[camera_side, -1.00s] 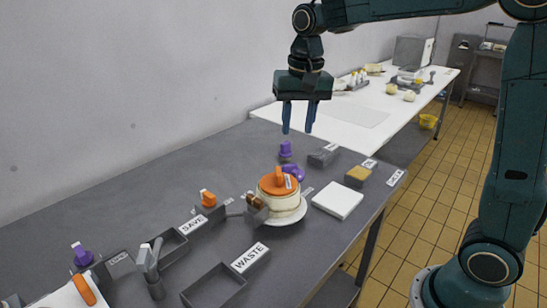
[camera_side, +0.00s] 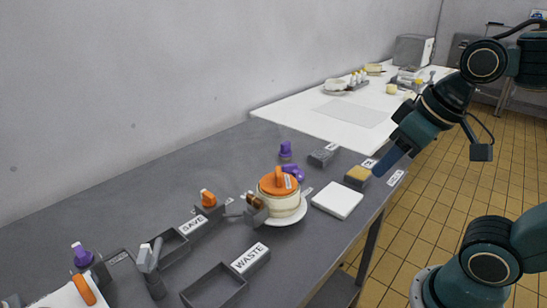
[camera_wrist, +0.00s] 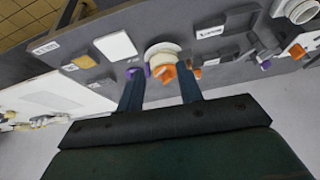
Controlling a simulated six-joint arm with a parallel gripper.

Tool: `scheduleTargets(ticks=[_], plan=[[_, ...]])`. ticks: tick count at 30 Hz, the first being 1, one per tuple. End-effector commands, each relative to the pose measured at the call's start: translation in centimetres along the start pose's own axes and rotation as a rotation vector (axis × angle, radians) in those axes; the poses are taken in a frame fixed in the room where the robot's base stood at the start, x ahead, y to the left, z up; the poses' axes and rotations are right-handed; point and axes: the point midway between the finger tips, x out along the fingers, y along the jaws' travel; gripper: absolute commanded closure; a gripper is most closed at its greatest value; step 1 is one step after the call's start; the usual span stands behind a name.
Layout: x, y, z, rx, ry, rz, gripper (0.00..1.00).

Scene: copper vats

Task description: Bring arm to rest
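My gripper (camera_side: 388,161) is in the air at the right edge of the grey table in the side view, tilted down and to the left. Its fingers overlap in the side view. In the wrist view my gripper (camera_wrist: 160,92) shows two blue fingers standing wide apart with nothing held between them. A cream pot with an orange lid (camera_side: 279,186) sits on a white plate on the table. In the wrist view the pot (camera_wrist: 163,60) appears beyond the fingertips, apart from them.
The grey table (camera_side: 150,210) holds a WASTE tray (camera_side: 214,288), a SAVE tray (camera_side: 172,246), a white square plate (camera_side: 338,199) and a yellow sponge (camera_side: 357,174). A white table (camera_side: 330,118) stands behind. The tiled floor (camera_side: 400,225) on the right is open.

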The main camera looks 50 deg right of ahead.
Motion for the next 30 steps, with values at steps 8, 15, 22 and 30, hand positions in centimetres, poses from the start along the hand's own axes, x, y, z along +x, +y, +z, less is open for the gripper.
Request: scheduleTargets(ticks=[8,15,22,30], plan=[[0.2,0.0,1.7,-0.048,0.03,-0.002,0.64],[0.2,0.0,1.6,-0.048,0.03,-0.002,0.64],[0.2,0.0,1.6,-0.047,0.03,-0.002,0.64],[0.2,0.0,1.6,-0.046,0.03,-0.002,0.64]])
